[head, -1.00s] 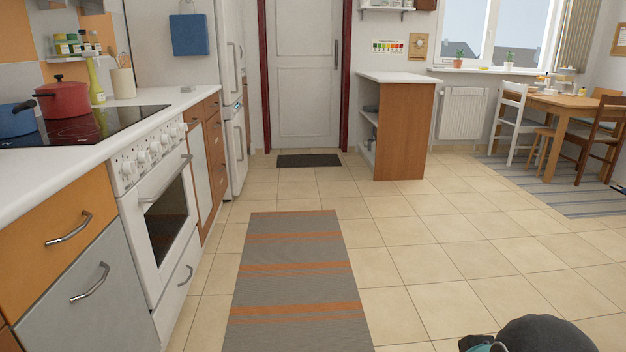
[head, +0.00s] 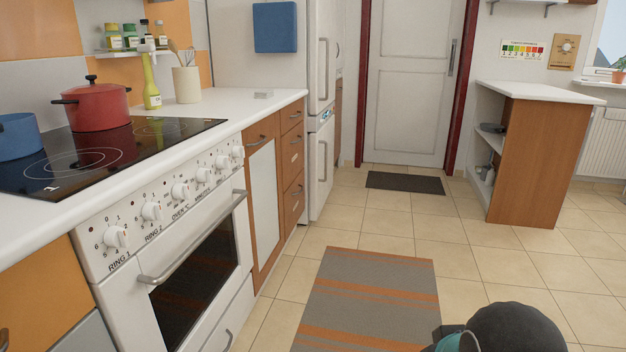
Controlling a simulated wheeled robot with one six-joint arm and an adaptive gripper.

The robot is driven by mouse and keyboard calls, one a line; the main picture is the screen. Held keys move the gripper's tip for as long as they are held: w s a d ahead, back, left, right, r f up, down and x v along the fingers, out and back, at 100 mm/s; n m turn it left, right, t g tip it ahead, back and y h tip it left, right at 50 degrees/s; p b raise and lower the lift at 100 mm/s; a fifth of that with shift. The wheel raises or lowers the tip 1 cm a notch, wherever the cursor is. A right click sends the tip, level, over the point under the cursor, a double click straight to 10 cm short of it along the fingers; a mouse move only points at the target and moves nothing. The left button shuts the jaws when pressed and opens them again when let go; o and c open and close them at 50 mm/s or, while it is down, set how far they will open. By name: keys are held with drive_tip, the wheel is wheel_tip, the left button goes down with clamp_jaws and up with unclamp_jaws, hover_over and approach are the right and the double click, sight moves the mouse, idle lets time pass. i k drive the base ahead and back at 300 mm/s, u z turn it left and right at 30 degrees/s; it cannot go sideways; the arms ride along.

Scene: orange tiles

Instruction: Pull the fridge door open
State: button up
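The white fridge (head: 321,60) stands past the end of the counter, seen at a steep angle in the head view. It has an upper door with a long vertical handle (head: 323,70) and a lower door (head: 320,165) with its own handle (head: 323,160). Both doors look shut. A dark rounded part of my arm shows at the bottom right, well apart from the fridge. My gripper's fingers cannot be made out.
The counter (head: 285,100), drawers and white oven (head: 190,260) line the left side. A striped rug (head: 370,290) lies on the tiles, with a dark mat (head: 405,183) by the closed door (head: 410,80). A wooden shelf unit (head: 535,165) stands right.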

sight(322, 14)
drive_tip(key=u, duration=0.1)
drive_tip(key=i, duration=3.65)
drive_tip(key=z, duration=0.45)
